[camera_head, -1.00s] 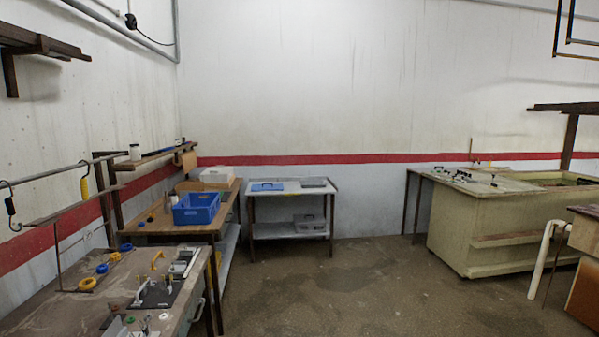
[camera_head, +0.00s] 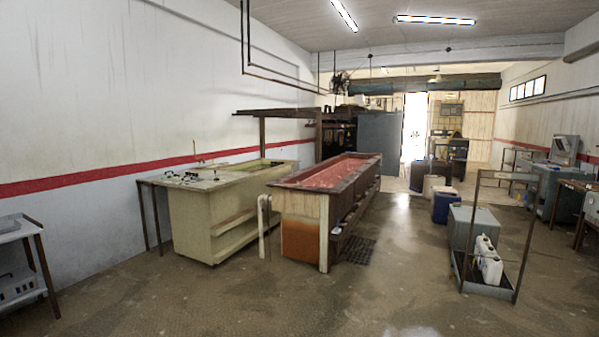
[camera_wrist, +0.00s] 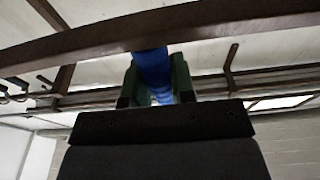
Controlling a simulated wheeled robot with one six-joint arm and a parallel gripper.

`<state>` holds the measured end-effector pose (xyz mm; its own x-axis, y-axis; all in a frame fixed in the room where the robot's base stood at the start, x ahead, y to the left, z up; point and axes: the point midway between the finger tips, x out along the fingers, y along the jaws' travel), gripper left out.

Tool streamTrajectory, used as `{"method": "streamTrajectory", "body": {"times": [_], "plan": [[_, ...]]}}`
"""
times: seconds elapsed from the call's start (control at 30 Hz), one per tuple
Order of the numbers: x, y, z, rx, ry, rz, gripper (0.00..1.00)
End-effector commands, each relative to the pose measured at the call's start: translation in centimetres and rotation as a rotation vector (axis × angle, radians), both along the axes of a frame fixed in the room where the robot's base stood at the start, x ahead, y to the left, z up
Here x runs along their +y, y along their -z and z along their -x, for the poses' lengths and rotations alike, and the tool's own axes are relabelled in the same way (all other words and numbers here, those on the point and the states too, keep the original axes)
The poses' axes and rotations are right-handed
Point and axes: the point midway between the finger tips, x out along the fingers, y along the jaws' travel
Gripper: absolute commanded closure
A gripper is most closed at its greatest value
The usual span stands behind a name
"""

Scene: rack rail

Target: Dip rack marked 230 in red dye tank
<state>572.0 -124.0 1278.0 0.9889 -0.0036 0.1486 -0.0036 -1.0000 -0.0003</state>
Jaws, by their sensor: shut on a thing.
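In the wrist view my gripper (camera_wrist: 156,84) is shut on the blue grip (camera_wrist: 150,62) of a rack, with a green finger on each side. A brown bar of the rack (camera_wrist: 235,24) crosses the top of the wrist view. Its number is not legible, and most of the rack is out of view. The red dye tank (camera_head: 286,205) stands near the middle of the head view, a long trough with red liquid (camera_head: 335,172) and a dark rim. My gripper and the rack do not show in the head view.
A pale green tank (camera_head: 195,228) stands left of the red one. A white pipe (camera_head: 264,222) rises between them. A cart with white jugs (camera_head: 488,262) and blue drums (camera_head: 446,207) stand to the right. A grating (camera_head: 357,250) lies beside the red tank. The foreground floor is clear.

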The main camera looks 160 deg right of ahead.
Motion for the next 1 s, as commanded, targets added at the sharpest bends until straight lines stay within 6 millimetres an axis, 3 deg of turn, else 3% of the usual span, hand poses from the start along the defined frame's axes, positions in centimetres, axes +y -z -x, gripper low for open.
{"method": "streamTrajectory", "body": {"times": [0.53, 1.0], "plan": [[0.0, -4.6, 0.0, -0.005, -0.001, 0.001, 1.00], [0.0, -4.9, 0.1, -0.005, -0.001, 0.001, 1.00]]}}
